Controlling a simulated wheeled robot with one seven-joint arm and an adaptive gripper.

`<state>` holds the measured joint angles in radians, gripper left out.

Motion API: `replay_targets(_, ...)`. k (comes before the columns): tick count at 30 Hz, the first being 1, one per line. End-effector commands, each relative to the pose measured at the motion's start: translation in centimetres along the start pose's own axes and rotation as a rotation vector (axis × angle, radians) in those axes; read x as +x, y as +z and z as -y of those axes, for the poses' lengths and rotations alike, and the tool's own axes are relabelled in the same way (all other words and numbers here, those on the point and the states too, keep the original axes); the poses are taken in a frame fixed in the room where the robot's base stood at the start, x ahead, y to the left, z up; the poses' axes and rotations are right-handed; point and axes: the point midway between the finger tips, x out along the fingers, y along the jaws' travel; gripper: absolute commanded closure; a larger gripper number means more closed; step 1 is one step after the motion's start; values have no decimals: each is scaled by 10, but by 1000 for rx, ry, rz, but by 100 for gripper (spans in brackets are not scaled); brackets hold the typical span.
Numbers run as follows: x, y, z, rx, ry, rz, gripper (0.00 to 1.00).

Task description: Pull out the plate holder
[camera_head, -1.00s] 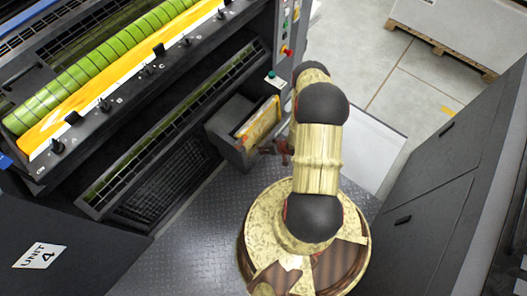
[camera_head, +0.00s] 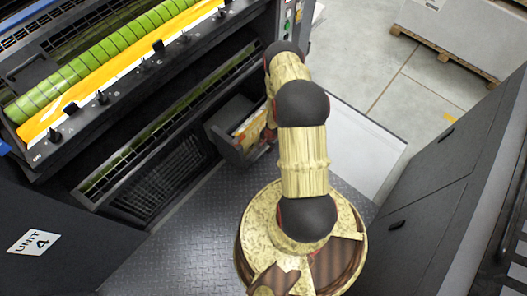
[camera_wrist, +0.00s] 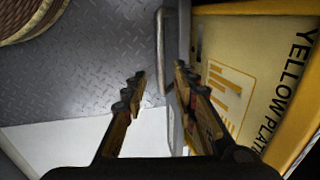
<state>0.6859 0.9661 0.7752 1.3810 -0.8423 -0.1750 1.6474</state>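The plate holder (camera_head: 222,142) is a dark box at the lower right of the press, jutting from its front, with a yellow plate (camera_head: 246,128) at its right side. In the wrist view the yellow plate (camera_wrist: 250,80), lettered "YELLOW PLAT", fills the right side. A thin grey bar handle (camera_wrist: 161,50) stands along the holder's edge. My gripper (camera_wrist: 160,85) is open, with one finger on each side of the handle's line in the picture. Whether it touches the handle I cannot tell. In the head view my arm partly hides the gripper and the holder's right end.
The press (camera_head: 110,110) with a green roller stands on the left. Dark cabinets (camera_head: 440,190) stand on the right. A white panel (camera_head: 365,145) lies behind my arm. The diamond-plate floor (camera_head: 165,255) in front is clear.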

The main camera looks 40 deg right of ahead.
Motion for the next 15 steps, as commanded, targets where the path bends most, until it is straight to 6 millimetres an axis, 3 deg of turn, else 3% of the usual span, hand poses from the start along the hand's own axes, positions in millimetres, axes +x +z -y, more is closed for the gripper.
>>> replay_targets(1,13,1,-2,-3,1,2,72)
replay_targets(6,38,0,-1,-3,-1,1,72)
replay_targets(15,54,0,0,-2,-1,0,72)
